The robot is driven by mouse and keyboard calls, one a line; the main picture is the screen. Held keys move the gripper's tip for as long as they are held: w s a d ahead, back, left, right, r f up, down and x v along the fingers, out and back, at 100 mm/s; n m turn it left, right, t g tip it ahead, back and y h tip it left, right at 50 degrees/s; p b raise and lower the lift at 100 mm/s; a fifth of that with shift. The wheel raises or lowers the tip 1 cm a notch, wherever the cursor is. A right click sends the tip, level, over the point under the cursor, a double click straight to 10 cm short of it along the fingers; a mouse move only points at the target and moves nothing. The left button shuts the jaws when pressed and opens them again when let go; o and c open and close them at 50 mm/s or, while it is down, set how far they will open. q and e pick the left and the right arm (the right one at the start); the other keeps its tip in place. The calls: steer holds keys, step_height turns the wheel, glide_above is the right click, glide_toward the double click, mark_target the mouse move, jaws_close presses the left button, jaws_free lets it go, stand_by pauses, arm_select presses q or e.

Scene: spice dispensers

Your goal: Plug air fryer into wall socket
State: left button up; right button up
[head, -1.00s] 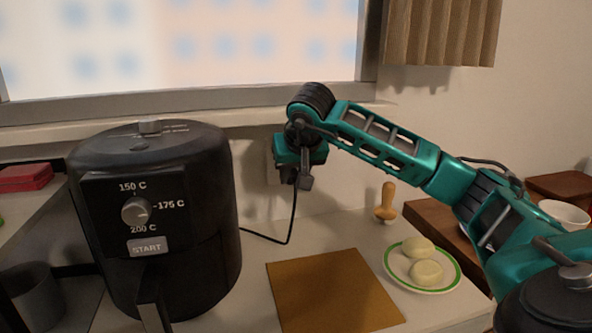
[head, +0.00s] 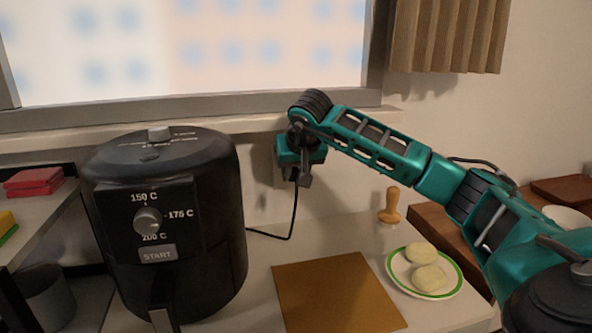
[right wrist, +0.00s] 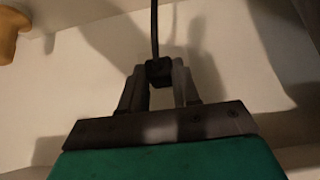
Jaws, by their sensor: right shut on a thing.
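The black air fryer (head: 165,225) stands on the counter at the left, with a dial and START button on its front. Its black cord (head: 293,215) runs from behind it along the counter and up to my right gripper (head: 304,180). In the right wrist view, my right gripper (right wrist: 159,85) is shut on the small black plug (right wrist: 159,70), with the cord leading away from it. The gripper is close to the wall below the window sill. The wall socket cannot be made out behind the gripper, and the plug's prongs are hidden. My left gripper is out of view.
A brown board (head: 335,293) lies on the counter right of the fryer. A green-rimmed plate (head: 395,270) with two pale round pieces and a wooden-handled tool (head: 389,207) are under my right arm. A shelf with a red box (head: 35,182) is at the left.

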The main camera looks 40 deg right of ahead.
steer(key=shift+w+d+r+p, duration=0.1)
steer(key=shift+w+d+p, duration=0.3)
steer(key=shift+w+p, duration=0.25)
steer(key=o, duration=1.1)
steer(key=shift+w, duration=0.1)
steer(key=v, duration=1.2)
steer(key=shift+s+r+p, duration=0.2)
steer(key=shift+r+p, duration=0.1)
steer(key=shift+a, duration=0.1)
